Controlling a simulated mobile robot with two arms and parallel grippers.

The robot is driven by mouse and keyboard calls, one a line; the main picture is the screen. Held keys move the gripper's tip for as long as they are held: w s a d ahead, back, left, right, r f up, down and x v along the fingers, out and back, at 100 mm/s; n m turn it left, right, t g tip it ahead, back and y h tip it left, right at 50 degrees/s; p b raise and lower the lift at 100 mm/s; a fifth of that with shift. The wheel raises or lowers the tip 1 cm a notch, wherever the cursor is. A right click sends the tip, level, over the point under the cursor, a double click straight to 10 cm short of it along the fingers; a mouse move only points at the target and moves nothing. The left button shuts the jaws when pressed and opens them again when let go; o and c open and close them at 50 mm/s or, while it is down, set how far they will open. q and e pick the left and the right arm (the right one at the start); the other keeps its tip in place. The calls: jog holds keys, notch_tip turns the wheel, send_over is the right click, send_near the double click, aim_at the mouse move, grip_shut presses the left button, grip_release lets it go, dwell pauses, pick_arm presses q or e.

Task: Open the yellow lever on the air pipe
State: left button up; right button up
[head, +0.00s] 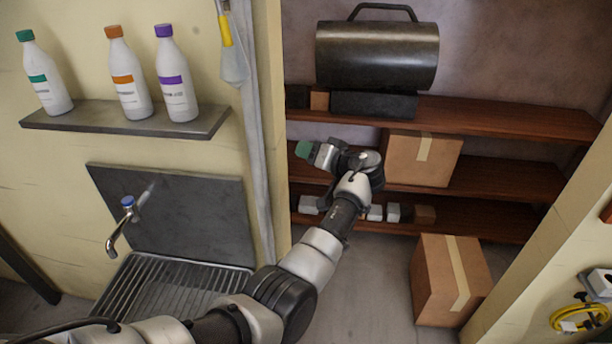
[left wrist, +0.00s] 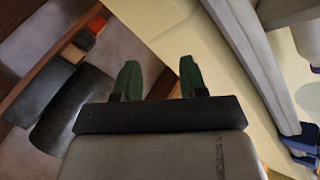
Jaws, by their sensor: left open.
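A yellow lever-like piece (head: 225,30) is at the top of the head view, beside the pale grey pipe (head: 259,130) that runs down the cream wall. A pale flat piece hangs just below the yellow piece. My left gripper (head: 303,149) is in front of the shelves, to the right of the pipe and lower than the yellow piece, apart from both. In the left wrist view its two green fingers (left wrist: 159,78) stand apart with nothing between them. I cannot make out the yellow piece there. My right gripper is not in view.
Three bottles (head: 127,78) stand on a wall shelf (head: 60,122) at left, above a tap (head: 125,222) and grated sink (head: 165,285). Wooden shelves (head: 520,118) hold a dark metal cylinder (head: 375,55) and a carton (head: 422,158). Another carton (head: 445,280) stands on the floor.

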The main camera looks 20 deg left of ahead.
pick_arm(q)
notch_tip(320, 180, down, 6)
jog(key=m+h, duration=0.1)
jog(key=shift+s+a+f+m+t, duration=0.2)
jog(key=shift+s+m+t, duration=0.1)
jog(key=shift+s+m, duration=0.1)
